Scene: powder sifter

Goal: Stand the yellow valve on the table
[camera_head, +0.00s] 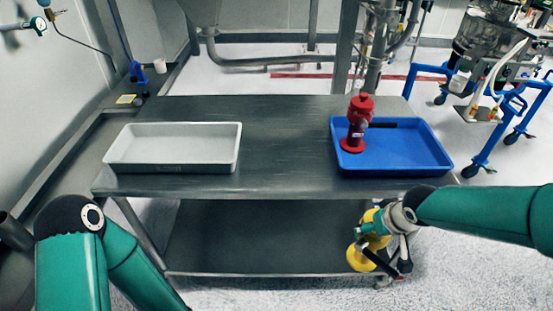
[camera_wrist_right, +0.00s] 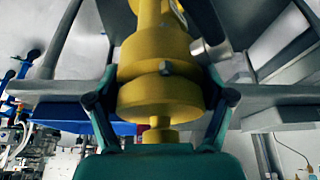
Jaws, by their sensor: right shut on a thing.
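The yellow valve (camera_head: 361,258) is held by my right gripper (camera_head: 389,238) in front of the table's front edge at the right, apparently below the level of the tabletop. In the right wrist view the yellow valve (camera_wrist_right: 158,60) sits between the two fingers of the right gripper (camera_wrist_right: 160,100), which is shut on its round body. The gripper and wrist hide part of the valve in the head view. The table (camera_head: 285,150) is a dark metal one with a lower shelf. My left arm shows at the lower left, but its gripper is out of view.
A blue tray (camera_head: 435,170) stands on the table's right side with a red valve (camera_head: 357,125) upright in it. A white tray (camera_head: 172,167) on the left looks empty. The tabletop between the trays is clear. A blue wheeled frame (camera_head: 488,150) stands beyond the right side.

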